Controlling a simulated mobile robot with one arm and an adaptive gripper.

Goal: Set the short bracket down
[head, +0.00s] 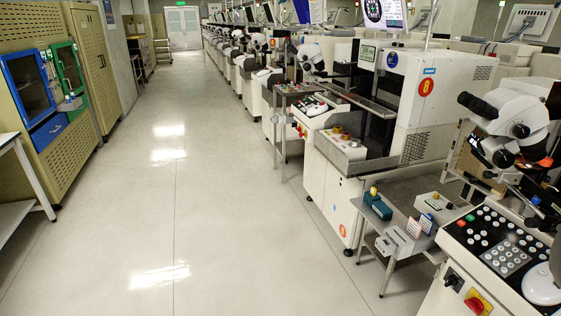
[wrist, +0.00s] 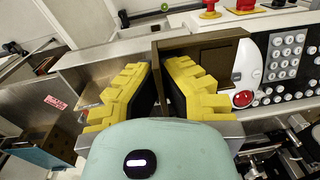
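In the wrist view, my gripper (wrist: 158,80) has yellow stepped fingers with dark inner pads, and the tips are close together. A brown, angular piece, which looks like the short bracket (wrist: 204,55), has one narrow upright edge between the fingertips. Its wider face extends to the right behind the right finger. The fingers appear shut on that edge, and they hide its lower part. My gripper and the bracket do not show in the head view.
In the wrist view, a metal surface (wrist: 88,76) lies left of the fingers. A button panel (wrist: 288,62) and red knobs (wrist: 243,5) are at the right and top. The head view shows a row of machines, a low side table (head: 408,192) and a clear aisle floor (head: 150,210).

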